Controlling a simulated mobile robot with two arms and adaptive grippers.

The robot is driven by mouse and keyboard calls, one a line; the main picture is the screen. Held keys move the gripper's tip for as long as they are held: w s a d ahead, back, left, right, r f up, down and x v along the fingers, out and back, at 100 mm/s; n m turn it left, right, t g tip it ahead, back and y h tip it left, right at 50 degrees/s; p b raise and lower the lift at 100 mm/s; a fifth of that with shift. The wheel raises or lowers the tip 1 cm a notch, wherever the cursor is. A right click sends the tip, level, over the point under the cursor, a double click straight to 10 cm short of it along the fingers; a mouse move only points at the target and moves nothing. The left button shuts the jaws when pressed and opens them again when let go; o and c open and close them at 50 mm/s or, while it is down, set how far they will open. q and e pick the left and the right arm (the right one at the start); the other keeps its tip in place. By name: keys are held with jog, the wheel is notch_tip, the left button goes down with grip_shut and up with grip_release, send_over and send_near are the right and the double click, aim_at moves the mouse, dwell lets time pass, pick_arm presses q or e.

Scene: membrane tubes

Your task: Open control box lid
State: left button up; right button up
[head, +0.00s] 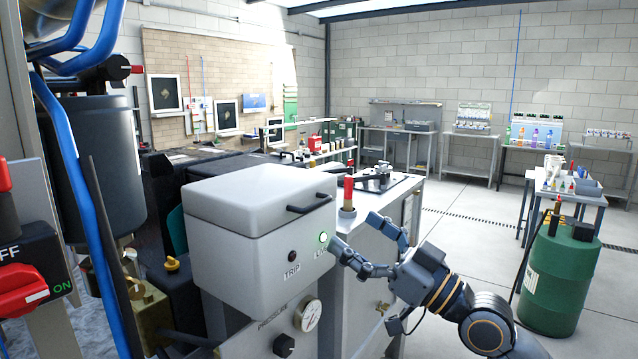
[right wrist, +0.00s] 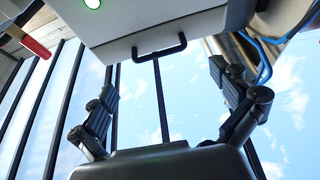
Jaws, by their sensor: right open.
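The control box (head: 240,268) is a pale grey cabinet with a green lamp and a dark TRIP button on its front. Its lid (head: 255,192) lies shut on top, with a black bar handle (head: 311,203) at the front. My right gripper (head: 356,231) is open and empty, just right of the box front and a little lower than the handle. In the right wrist view the handle (right wrist: 158,51) shows ahead, between and beyond the spread fingers (right wrist: 168,98), apart from them. My left gripper is not in view.
A pressure gauge (head: 308,314) sits below the box. A red-topped signal post (head: 348,192) stands on the bench behind my right gripper. A green drum (head: 560,285) stands at right. Blue pipes and a red switch knob (head: 28,290) crowd the left. Open floor lies at right.

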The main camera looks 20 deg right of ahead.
aim_at(318, 204)
jog(key=p+x, duration=0.3)
jog(key=x, duration=0.3)
jog(key=shift+w+a+r, duration=0.1)
jog(key=shift+w+r, duration=0.05)
jog(key=shift+w, duration=0.1)
jog(key=shift+w+a+r, duration=0.1)
jog(key=shift+w+a, duration=0.3)
jog(key=shift+w, duration=0.1)
jog(key=shift+c, duration=0.4)
